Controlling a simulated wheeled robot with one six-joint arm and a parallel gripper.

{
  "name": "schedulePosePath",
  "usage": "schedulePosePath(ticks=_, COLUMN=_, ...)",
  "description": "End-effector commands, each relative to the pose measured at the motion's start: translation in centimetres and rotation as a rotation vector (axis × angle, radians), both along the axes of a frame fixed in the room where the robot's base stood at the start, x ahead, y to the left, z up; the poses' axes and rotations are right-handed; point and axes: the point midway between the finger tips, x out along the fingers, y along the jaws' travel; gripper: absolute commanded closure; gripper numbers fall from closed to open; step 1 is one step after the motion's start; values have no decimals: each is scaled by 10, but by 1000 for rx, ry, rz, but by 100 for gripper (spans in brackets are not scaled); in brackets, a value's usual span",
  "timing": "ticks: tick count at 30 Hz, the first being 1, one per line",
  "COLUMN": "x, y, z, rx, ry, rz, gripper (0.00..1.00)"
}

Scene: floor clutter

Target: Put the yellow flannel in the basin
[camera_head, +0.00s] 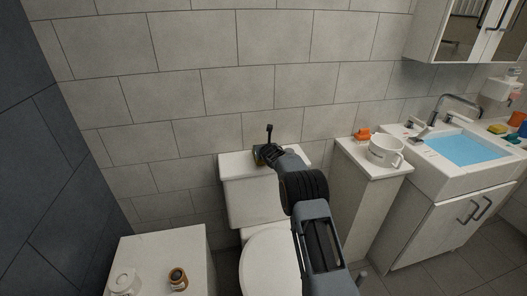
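The basin (429,164) is on the right, a white sink set in a cabinet, with blue water in it. My gripper (266,151) is over the toilet tank lid at the middle, far to the left of the basin. A small dark-yellow thing (258,160) shows at my gripper on the tank lid. It may be the yellow flannel, but it is mostly hidden and I cannot tell whether the gripper is shut on it. Another small yellow thing (495,128) lies on the basin's right rim; I cannot tell what it is.
A narrow white stand (377,174) between toilet and basin holds a white mug (384,150) and an orange thing (362,134). The faucet (455,100) rises behind the basin, below a mirror cabinet (470,35). A white cabinet (150,250) at lower left holds a brown jar (178,278) and a white roll (124,282).

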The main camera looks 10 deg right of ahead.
Motion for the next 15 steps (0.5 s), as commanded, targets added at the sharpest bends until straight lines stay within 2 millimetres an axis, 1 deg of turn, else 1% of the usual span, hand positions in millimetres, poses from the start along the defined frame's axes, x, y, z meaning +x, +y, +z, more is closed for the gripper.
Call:
schedulePosePath(ticks=6, x=0, y=0, z=0, rx=0, ry=0, rz=1, gripper=54)
schedulePosePath(ticks=11, x=0, y=0, z=-4, rx=-1, ry=0, rz=1, gripper=54)
schedulePosePath(ticks=12, x=0, y=0, z=-2, rx=-1, ry=0, rz=1, gripper=29)
schedulePosePath(ticks=15, x=0, y=0, z=-2, rx=0, ry=0, rz=1, gripper=19)
